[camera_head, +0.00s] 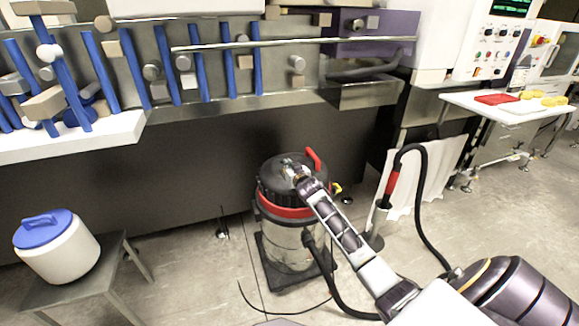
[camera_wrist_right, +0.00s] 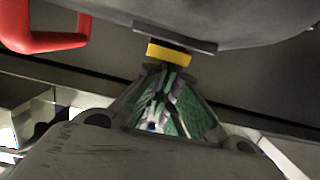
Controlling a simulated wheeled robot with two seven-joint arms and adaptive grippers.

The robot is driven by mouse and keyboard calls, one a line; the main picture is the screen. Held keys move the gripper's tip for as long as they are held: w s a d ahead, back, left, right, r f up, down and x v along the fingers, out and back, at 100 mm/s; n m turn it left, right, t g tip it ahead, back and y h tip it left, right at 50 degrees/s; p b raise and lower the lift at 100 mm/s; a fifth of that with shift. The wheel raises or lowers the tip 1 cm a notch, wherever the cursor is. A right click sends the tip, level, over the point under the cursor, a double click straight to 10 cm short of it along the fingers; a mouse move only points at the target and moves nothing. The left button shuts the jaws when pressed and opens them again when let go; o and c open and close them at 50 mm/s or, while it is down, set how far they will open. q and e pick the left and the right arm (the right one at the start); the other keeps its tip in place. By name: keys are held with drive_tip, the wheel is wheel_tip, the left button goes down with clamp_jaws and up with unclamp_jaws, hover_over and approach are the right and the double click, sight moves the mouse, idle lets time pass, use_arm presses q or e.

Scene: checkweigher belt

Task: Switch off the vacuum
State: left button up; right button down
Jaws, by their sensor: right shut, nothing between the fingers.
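The vacuum (camera_head: 282,240) is a steel drum with a black lid, a red band and a red handle (camera_head: 314,158), standing on the floor in the head view. My right gripper (camera_head: 292,168) is over its lid, left of the handle. In the right wrist view, the shut, empty fingers (camera_wrist_right: 170,72) meet just below a yellow block (camera_wrist_right: 168,53) on a grey plate, which looks like the vacuum's switch. I cannot tell whether the tips touch it, nor its on or off position. The red handle also shows in that view (camera_wrist_right: 45,38). My left gripper is out of view.
The black hose (camera_head: 425,205) loops up at the right of the vacuum, and a cable lies on the floor. The belt machine (camera_head: 210,140) stands behind. A stool (camera_head: 75,285) with a blue-lidded white tub (camera_head: 60,255) is at the left. A small table (camera_head: 470,100) stands at the right.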

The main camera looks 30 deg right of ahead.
drive_tip(key=shift+s, duration=0.1)
drive_tip(key=v, duration=1.1)
drive_tip(key=shift+s+r, duration=0.2)
drive_tip(key=shift+s, duration=0.15)
idle(0.4)
idle(0.5)
